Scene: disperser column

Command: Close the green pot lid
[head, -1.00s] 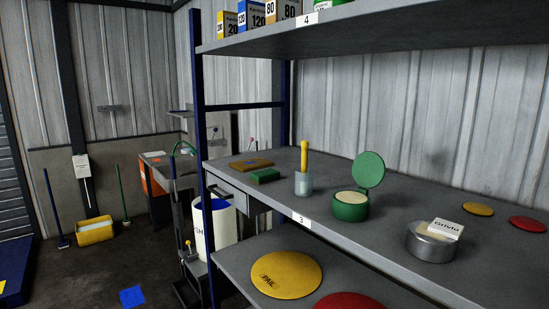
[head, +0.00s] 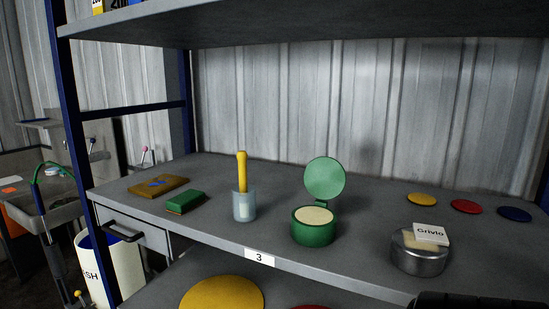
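The green pot (head: 313,228) stands upright on the shelf marked 3, filled with something pale. Its round green lid (head: 324,178) stands open, raised nearly upright on a hinge at the pot's back. A dark piece at the bottom right edge of the head view may be part of my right arm; no fingertips show there. My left gripper is not in view.
A glass with a yellow-handled tool (head: 242,190) stands left of the pot. A metal tin (head: 419,256) with a white card (head: 431,234) is to the right. A green block (head: 186,202) lies farther left. An upper shelf (head: 300,22) overhangs. Blue posts (head: 80,150) stand at left.

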